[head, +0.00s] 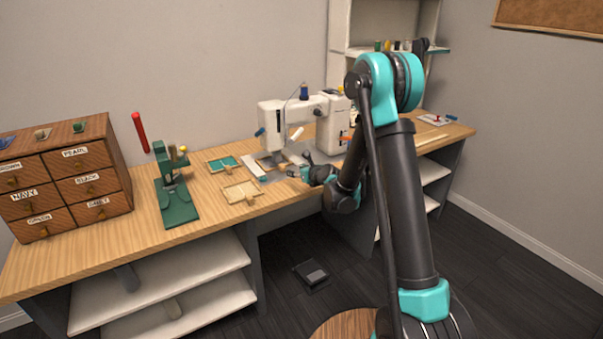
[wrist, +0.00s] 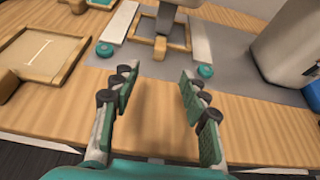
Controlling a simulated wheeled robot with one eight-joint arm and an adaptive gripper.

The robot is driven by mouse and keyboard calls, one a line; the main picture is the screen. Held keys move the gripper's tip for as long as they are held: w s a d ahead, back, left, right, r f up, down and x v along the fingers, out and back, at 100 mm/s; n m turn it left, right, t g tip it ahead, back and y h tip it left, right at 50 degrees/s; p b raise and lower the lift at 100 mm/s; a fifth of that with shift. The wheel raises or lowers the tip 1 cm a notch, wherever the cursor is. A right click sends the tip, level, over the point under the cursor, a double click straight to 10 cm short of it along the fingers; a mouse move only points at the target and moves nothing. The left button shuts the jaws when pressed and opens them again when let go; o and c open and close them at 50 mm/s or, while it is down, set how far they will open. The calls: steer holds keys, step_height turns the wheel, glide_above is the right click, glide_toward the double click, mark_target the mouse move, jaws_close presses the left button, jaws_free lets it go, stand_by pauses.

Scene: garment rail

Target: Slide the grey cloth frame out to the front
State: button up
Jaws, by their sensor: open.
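The grey cloth frame (wrist: 143,40) is a wooden frame lying flat under the sewing machine (wrist: 181,3), between two pale rails, in the wrist view. A wooden tab (wrist: 160,46) sticks out from its front bar toward me. The tab lies roughly between and beyond the fingertips. In the head view my gripper (head: 299,167) is low at the front of the sewing machine (head: 285,122).
A cream cloth frame (head: 240,191) and a green cloth frame (head: 222,163) lie on the table (head: 120,253) left of the machine. Round teal knobs (wrist: 104,50) (wrist: 205,70) flank the rails' front ends. A green press (head: 175,200) and labelled drawers (head: 75,175) stand further left.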

mark_target(284, 168)
steer(key=x, duration=1.2)
steer(key=shift+w+a+f, duration=0.1)
steer(key=shift+w+a, duration=0.15)
steer(key=shift+w, duration=0.05)
jaws_close()
